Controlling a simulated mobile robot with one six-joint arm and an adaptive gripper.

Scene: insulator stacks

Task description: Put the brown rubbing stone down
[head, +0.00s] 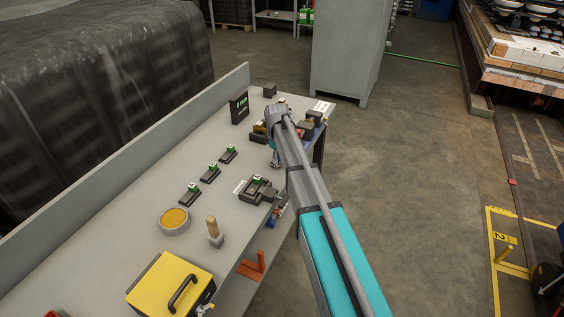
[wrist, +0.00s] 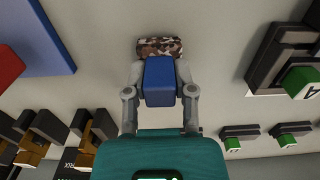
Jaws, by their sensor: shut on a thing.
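The brown rubbing stone (wrist: 160,46) is a mottled brown and whitish piece at the upper middle of the wrist view. My gripper (wrist: 160,56) is shut on it, with one finger at each side. A blue block (wrist: 160,80) shows between the fingers, just below the stone in the picture; I cannot tell whether it is part of the stone's holder or of my gripper. The grey worktop (wrist: 220,80) lies behind the stone. I cannot tell whether the stone touches it. In the head view my arm reaches over the bench's far right end and hides the stone.
In the wrist view, a blue panel (wrist: 45,35) lies left, a black tray (wrist: 285,45) right, and black-and-brown blocks (wrist: 97,135) lower left. In the head view, a yellow box (head: 170,288), a bowl (head: 174,221) and a wooden-handled tool (head: 213,232) stand nearer. A raised ledge edges the bench.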

